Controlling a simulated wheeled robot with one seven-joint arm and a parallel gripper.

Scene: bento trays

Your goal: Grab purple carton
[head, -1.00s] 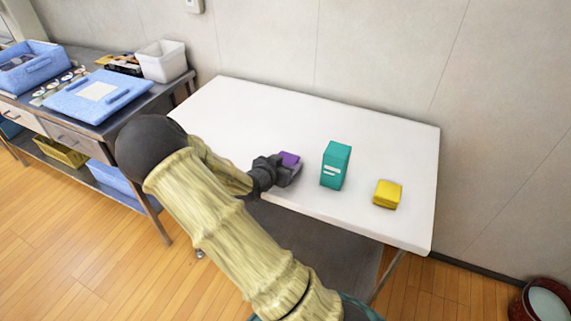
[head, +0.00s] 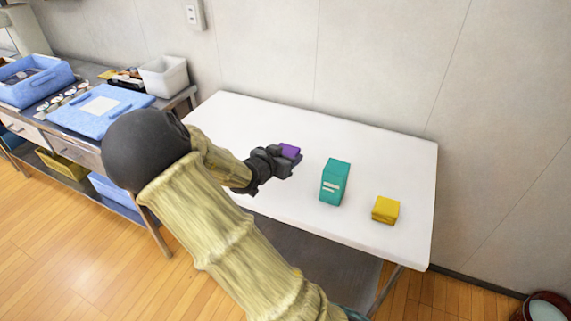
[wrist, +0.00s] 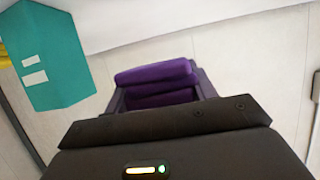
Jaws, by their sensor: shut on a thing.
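The purple carton (head: 290,151) is a small box held between the dark fingers of my gripper (head: 284,161) over the left-middle part of the white table. In the wrist view the purple carton (wrist: 155,76) shows between the fingers of my gripper (wrist: 160,98), which are shut on it. Its lower part is hidden by the fingers. In the head view it appears raised above the table top, though the gap is hard to judge.
A teal carton (head: 335,182) stands upright on the white table (head: 250,120), right of my gripper. A small yellow box (head: 385,210) lies farther right. A side bench at left holds blue trays (head: 100,102) and a white bin (head: 164,77). The table's back is clear.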

